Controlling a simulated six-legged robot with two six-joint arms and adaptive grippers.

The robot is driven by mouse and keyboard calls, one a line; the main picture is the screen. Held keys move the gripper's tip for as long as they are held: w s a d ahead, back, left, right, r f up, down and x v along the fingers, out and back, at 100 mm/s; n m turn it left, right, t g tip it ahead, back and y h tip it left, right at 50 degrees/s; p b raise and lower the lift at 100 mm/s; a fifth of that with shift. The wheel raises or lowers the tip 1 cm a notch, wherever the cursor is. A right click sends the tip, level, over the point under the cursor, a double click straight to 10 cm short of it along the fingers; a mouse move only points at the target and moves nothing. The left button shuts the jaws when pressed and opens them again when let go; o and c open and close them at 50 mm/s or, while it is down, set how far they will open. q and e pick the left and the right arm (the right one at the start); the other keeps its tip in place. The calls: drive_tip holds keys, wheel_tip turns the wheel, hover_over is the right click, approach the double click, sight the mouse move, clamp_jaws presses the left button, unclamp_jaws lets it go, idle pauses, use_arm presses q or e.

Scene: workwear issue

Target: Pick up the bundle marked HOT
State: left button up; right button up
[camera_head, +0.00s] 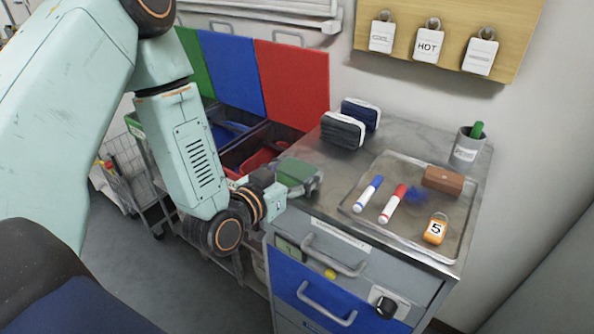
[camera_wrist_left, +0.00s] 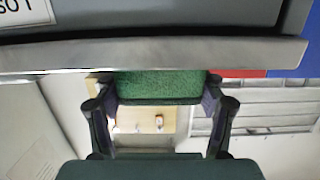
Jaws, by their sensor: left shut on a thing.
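My left gripper (camera_head: 306,182) is at the left front corner of the grey counter. It is shut on a green block-like thing (camera_head: 296,169). In the left wrist view, the two fingers of the left gripper (camera_wrist_left: 157,92) press on the ends of the green thing (camera_wrist_left: 158,84). I see no lettering on it. Two dark bundles with pale edges, a nearer one (camera_head: 341,131) and a farther one (camera_head: 363,112), stand on the counter. I see no marking on them.
A metal tray (camera_head: 368,231) on the counter holds two markers, a brown block and an orange tag marked 5. A grey cup (camera_head: 467,148) stands behind. Green, blue and red bin lids (camera_head: 292,84) stand open at left. Drawer handles (camera_head: 334,262) stick out below the counter.

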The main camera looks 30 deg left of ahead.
use_arm(q)
drive_tip(key=o, duration=0.7)
drive_tip(key=shift+f, duration=0.15)
